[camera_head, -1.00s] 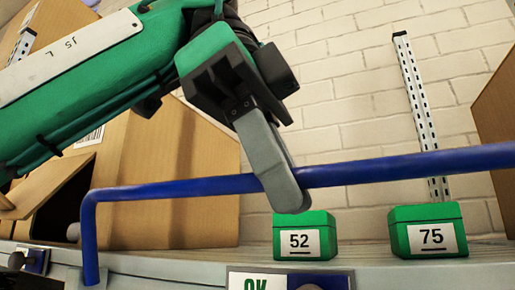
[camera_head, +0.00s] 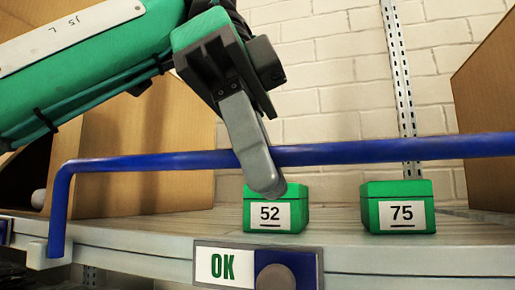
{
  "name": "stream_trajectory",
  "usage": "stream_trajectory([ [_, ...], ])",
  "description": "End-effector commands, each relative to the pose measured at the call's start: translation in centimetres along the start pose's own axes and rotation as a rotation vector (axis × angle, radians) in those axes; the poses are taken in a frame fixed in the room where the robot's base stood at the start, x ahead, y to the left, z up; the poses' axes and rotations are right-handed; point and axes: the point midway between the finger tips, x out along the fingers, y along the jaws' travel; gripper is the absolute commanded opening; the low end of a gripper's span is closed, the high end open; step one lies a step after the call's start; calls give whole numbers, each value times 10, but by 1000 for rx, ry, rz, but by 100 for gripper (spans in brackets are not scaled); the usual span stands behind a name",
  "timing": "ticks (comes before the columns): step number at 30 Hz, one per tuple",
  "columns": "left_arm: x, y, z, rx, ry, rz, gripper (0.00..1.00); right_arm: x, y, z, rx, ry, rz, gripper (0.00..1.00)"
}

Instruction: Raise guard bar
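The blue guard bar (camera_head: 380,152) runs across the front of the shelf in the head view, with its left end bent down into a grey bracket (camera_head: 42,254) at the shelf edge. My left gripper (camera_head: 265,185) comes down from the upper left, and its grey finger crosses in front of the bar near the middle. The fingers appear close together at the bar. Whether they clamp it is hidden by the near finger. The bar's right end is out of view. My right gripper is not in view.
Green boxes marked 52 (camera_head: 275,208) and 75 (camera_head: 398,207) stand on the shelf (camera_head: 160,232) behind the bar. An OK panel with a round knob (camera_head: 258,267) is on the shelf front. Cardboard boxes stand left (camera_head: 150,150) and right (camera_head: 490,110).

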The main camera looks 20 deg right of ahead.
Motion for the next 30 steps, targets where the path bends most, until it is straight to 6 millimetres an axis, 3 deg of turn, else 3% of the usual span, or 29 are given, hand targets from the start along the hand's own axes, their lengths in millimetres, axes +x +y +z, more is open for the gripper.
stream_trajectory([
  [1, 5, -2, 1, -2, -9, 5, 24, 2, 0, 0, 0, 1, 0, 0],
  [3, 4, -2, 1, -1, -7, 4, 36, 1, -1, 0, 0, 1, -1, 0],
  [22, 1, 1, 0, 5, 1, -9, 36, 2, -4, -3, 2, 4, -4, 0],
  [30, 8, 12, 5, 68, 2, -162, 36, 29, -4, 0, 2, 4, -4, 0],
])
